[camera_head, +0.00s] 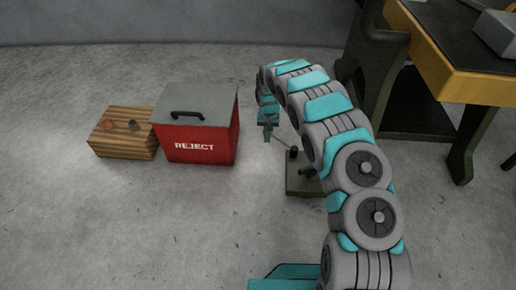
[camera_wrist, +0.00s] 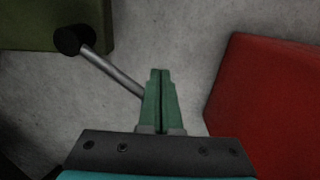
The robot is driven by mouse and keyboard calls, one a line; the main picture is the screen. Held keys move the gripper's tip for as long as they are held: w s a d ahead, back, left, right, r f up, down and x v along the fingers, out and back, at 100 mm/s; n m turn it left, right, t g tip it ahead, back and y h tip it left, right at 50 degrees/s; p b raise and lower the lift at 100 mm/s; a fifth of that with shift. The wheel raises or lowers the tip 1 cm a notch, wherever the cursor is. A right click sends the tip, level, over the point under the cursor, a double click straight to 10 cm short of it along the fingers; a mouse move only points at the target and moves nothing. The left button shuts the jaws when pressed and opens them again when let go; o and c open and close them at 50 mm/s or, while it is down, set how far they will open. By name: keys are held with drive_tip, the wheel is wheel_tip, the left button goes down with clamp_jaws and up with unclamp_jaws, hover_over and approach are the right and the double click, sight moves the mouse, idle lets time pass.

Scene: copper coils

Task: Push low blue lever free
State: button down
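A dark green base (camera_head: 300,186) with black knobs stands on the floor beside my arm in the head view. A thin grey metal lever rod (camera_head: 283,141) slants from it up and left towards my gripper (camera_head: 268,137). In the wrist view the rod (camera_wrist: 115,72) runs from a black pivot (camera_wrist: 74,40) to the left side of my gripper (camera_wrist: 160,72). The rod's end is hidden at the fingers, and no blue shows on it. The green fingers are together, with nothing visible between them. I cannot tell whether they touch the rod.
A red REJECT box (camera_head: 208,143) with a grey lid stands left of my gripper; its red side (camera_wrist: 265,90) also shows in the wrist view. A wooden crate (camera_head: 122,145) adjoins it. A workbench (camera_head: 455,78) stands at right. The front left floor is clear.

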drive_tip(key=shift+w+d, duration=0.2)
drive_tip(key=shift+w, duration=0.6)
wheel_tip(320, 180, up, 10)
drive_tip(key=s+p, duration=0.2)
drive_tip(key=p, duration=0.1)
drive_tip(key=shift+a, duration=0.3)
idle(0.4)
idle(0.3)
